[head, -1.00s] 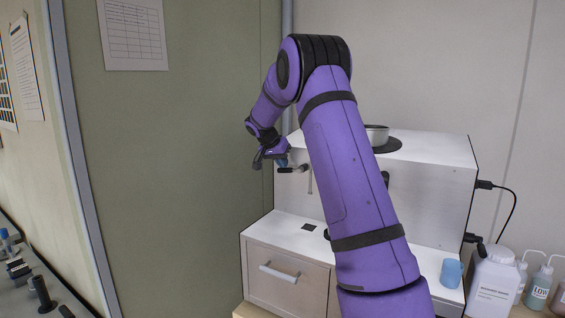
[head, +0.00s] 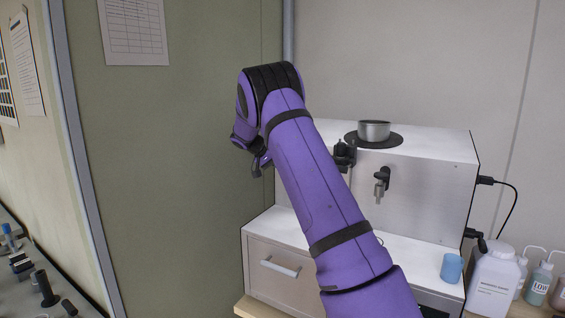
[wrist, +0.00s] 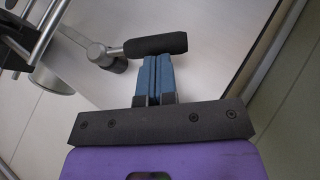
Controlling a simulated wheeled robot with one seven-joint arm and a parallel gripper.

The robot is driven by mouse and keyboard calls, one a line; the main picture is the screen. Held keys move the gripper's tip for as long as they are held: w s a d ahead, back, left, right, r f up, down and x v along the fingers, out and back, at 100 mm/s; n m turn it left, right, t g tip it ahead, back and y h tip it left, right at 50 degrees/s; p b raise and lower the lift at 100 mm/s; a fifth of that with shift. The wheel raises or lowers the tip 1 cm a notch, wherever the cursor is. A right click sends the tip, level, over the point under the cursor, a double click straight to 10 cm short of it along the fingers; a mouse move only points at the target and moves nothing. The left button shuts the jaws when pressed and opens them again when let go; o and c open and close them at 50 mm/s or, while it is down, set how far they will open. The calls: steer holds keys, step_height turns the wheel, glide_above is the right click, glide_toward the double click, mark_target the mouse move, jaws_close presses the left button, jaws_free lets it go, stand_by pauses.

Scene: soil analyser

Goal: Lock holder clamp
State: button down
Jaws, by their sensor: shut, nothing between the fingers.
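A clamp lever with a black grip (wrist: 155,45) and a silver arm (wrist: 99,54) shows in the wrist view, at the front of the white machine. My gripper (wrist: 152,58) is shut and empty, its two blue fingers pressed together. The fingertips are just below the black grip in the picture, very close to it; I cannot tell whether they touch it. In the head view my arm hides the fingers and the lever.
The white machine (head: 425,185) carries a metal cup (head: 374,131) on top and a black-handled silver fitting (head: 381,184) in front. Metal rods (wrist: 42,32) are beside the lever. A blue cup (head: 452,268) and white jug (head: 494,280) stand right. A green panel (head: 180,170) borders the left.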

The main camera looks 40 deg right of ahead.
steer(key=shift+s+f+n+g+h, duration=0.2)
steer(key=shift+f+n+g+h, duration=0.35)
steer(key=shift+f+g, duration=0.5)
steer(key=shift+s+d+f+n+g+h, duration=0.15)
steer(key=shift+s+f+n+g+h, duration=0.25)
steer(key=shift+f+n+g+h, duration=0.45)
steer(key=shift+s+d+f+n+g+h, duration=0.25)
steer(key=shift+s+f+n+g+h, duration=0.2)
steer(key=shift+s+g+h, duration=0.25)
steer(key=shift+s+d+f+n+g+h, duration=0.2)
steer(key=shift+s+f+n+g+h, duration=0.2)
steer(key=shift+g+h, duration=0.4)
steer(key=shift+s, duration=0.1)
